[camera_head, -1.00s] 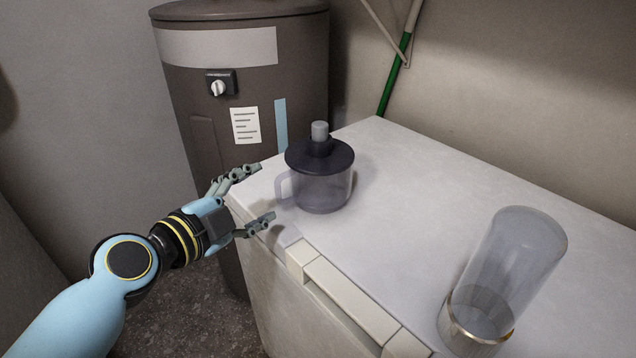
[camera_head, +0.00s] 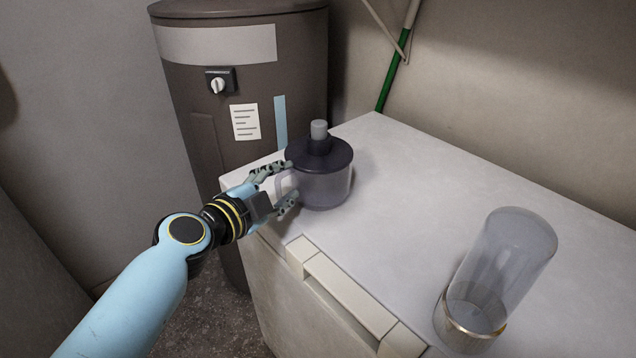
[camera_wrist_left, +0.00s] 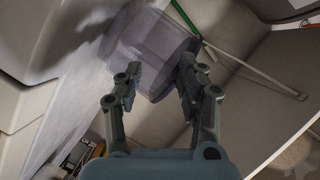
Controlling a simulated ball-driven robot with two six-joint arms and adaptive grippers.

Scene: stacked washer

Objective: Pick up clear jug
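The clear jug (camera_head: 328,188) is a see-through vessel with a dark lid, a grey knob on top and a handle on its left side. It stands upright on the white machine top (camera_head: 420,210) near the left corner. My left gripper (camera_head: 290,181) is at the handle side, with its fingers apart on either side of the handle. In the left wrist view, the jug (camera_wrist_left: 158,42) lies just beyond the spread fingertips (camera_wrist_left: 160,74). Whether the fingers touch the handle is hard to tell. My right gripper is in neither view.
A clear glass cylinder with a gold-rimmed base (camera_head: 502,265) stands at the front right of the top. A dark grey tank (camera_head: 240,90) stands behind the left edge. A green pole (camera_head: 389,88) leans on the back wall. The middle of the top is clear.

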